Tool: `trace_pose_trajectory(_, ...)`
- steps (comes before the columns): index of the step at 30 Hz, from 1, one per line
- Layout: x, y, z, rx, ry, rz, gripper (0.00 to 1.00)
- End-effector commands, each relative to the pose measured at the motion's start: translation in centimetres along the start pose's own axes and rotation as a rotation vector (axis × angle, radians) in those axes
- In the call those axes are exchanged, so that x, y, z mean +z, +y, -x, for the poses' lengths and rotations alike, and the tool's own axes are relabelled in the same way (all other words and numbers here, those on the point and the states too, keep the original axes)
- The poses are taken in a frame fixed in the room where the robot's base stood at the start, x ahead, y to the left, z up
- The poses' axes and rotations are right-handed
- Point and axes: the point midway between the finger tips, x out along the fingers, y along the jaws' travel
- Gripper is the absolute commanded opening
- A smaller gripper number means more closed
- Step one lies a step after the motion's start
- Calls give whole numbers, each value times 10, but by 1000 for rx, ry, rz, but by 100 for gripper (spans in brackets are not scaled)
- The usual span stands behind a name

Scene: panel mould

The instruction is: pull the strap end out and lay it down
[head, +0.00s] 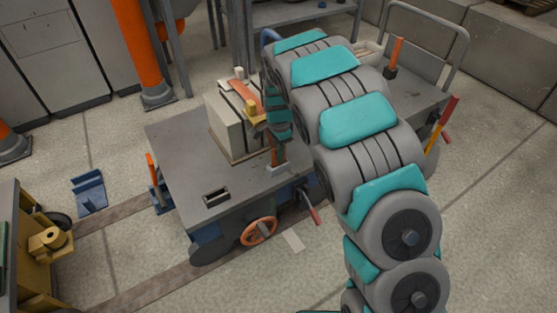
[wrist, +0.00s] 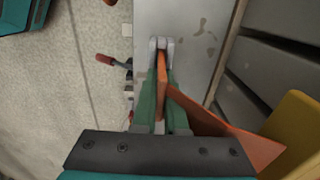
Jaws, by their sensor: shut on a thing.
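The orange strap shows in the wrist view (wrist: 222,130) and the head view (head: 248,98). It runs over the pale block (head: 226,125) and past a yellow corner piece (head: 256,112). My gripper (wrist: 161,88) has its two green fingers on either side of the strap's narrow end part and is shut on it. Ahead of the fingertips, the strap reaches a small grey metal buckle (wrist: 161,44) on the table edge. In the head view the buckle (head: 278,168) sits just below my gripper (head: 274,152). Whether the strap end is still inside the buckle is unclear.
The grey table (head: 188,163) has free top to the left of the block, with a dark slot piece (head: 215,197) near its front. An orange handwheel (head: 258,231) and a red-handled lever (head: 311,208) stick out at its front side. A cart (head: 415,95) stands behind.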

Motion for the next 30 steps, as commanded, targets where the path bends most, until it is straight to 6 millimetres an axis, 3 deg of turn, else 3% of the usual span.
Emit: trace_pose_trajectory(30, 0, 0, 46, 0, 0, 0, 0)
